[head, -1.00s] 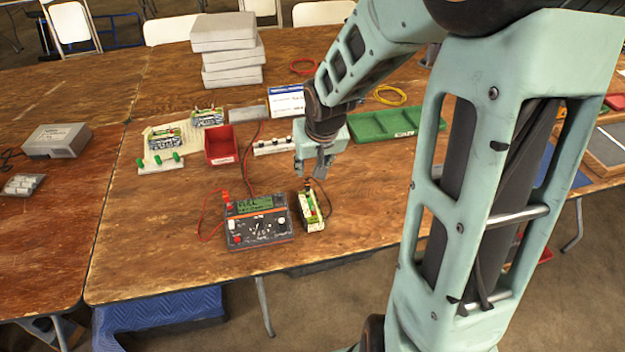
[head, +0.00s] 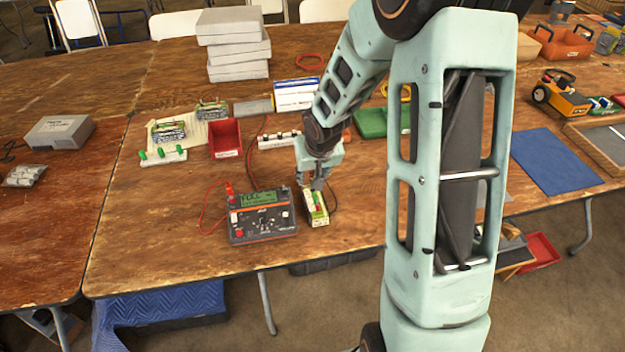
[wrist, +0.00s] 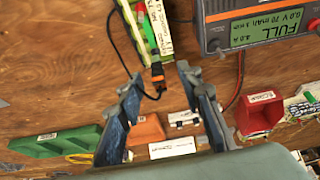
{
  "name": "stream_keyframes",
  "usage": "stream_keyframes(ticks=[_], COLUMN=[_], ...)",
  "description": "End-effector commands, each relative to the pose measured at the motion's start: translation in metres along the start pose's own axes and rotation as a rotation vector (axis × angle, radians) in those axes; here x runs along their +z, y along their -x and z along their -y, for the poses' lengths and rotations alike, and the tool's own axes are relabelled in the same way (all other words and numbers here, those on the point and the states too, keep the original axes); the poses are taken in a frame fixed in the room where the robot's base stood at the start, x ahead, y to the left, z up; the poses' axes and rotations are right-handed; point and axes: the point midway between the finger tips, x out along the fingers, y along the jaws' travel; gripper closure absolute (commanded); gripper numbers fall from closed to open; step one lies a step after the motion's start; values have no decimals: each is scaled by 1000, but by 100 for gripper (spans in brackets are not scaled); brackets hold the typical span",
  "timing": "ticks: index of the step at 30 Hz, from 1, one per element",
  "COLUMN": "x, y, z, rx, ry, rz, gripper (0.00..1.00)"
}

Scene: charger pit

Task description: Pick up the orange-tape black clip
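The orange-tape black clip (wrist: 157,73) sits at the near end of a green-and-white battery pack (wrist: 155,28) in the wrist view, with a black wire (wrist: 121,52) curving from it. My gripper (wrist: 160,76) is open, its two fingers apart on either side of the clip; I cannot tell whether they touch it. In the head view my gripper (head: 317,184) is just above the far end of the battery pack (head: 315,210), and its fingers largely hide the clip. A charger (head: 262,220) with a green screen stands left of the pack; the screen reads FULL.
A red bin (head: 226,139), a white strip with green posts (head: 163,157) and a green tray (head: 371,123) lie farther back. Red leads run from the charger.

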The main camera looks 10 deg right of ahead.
Motion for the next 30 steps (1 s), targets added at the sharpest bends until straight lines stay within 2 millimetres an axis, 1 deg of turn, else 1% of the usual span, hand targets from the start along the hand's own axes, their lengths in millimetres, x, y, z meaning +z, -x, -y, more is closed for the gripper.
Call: stream_keyframes(ticks=[3,12,23,26,30], x=[0,0,-1,-3,-8], y=[0,1,3,8,19], z=[0,0,0,0,0], rx=[0,0,0,0,1], ry=[0,0,0,0,0], rz=[0,0,0,0,0], gripper=[68,100,100,100,100])
